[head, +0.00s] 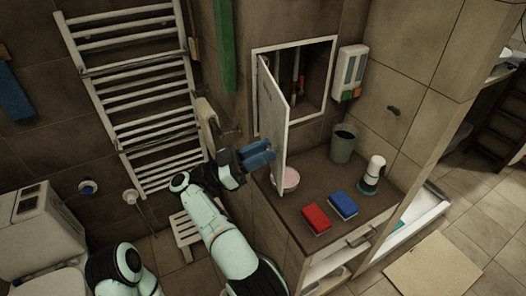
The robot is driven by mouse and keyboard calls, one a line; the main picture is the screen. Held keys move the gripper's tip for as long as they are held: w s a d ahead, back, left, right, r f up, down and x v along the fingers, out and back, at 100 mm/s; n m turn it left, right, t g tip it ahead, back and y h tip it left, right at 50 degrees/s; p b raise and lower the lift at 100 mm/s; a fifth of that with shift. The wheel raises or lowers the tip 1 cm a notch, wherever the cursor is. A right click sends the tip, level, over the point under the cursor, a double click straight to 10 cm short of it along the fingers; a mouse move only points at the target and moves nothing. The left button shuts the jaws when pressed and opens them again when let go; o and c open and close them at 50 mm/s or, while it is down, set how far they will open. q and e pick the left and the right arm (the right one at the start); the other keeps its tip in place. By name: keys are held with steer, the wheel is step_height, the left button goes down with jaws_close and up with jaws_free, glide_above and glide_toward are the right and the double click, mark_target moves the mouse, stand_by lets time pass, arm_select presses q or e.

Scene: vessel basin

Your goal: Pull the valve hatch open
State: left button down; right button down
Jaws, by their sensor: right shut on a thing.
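The valve hatch (272,108) is a pale door in a white frame (293,45) set in the tiled wall. It stands swung outward from the frame, with pipes and valves (299,78) visible in the recess behind it. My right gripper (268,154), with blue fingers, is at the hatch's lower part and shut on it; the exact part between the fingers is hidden. My left gripper is not in view.
Below the hatch, a brown counter (318,250) holds a pink round dish (286,181), red sponge (316,219), blue sponge (343,205), grey cup (342,143) and white bottle (372,174). A towel rack (150,120) and small stool (186,232) stand left.

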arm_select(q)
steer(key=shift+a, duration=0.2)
arm_select(e)
steer(key=shift+a+f, duration=0.1)
steer(key=shift+a, duration=0.05)
steer(key=c, duration=0.9)
jaws_free()
